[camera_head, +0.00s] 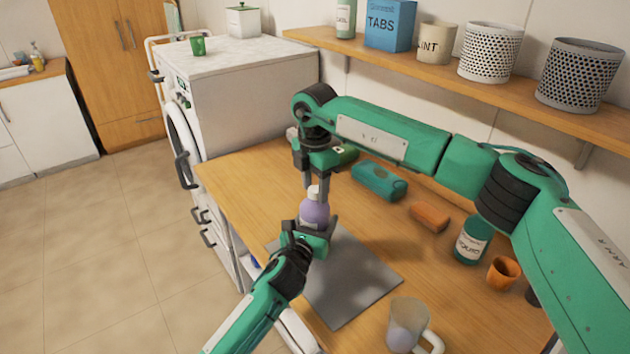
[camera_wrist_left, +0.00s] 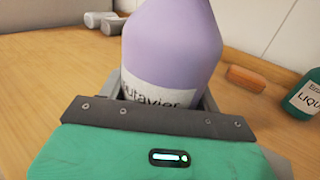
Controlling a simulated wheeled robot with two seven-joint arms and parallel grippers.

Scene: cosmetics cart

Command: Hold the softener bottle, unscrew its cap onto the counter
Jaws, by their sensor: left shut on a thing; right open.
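The softener bottle (camera_head: 315,211) is lavender with a pale cap (camera_head: 313,192) on its top, and stands upright over the grey mat (camera_head: 350,282). My left gripper (camera_head: 314,228) is shut on its lower body. In the left wrist view the bottle (camera_wrist_left: 172,45) and its white label fill the middle, between the fingers of my left gripper (camera_wrist_left: 164,92); its top is cut off there. My right gripper (camera_head: 314,186) points down from above, open, with its fingers around the cap's height. I cannot tell whether they touch the cap.
A teal box (camera_head: 379,181), an orange block (camera_head: 429,217), a green bottle (camera_head: 473,241) and an orange cup (camera_head: 503,273) stand to the right on the wooden counter (camera_head: 250,180). A mug (camera_head: 404,325) is in front. The counter left of the bottle is clear.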

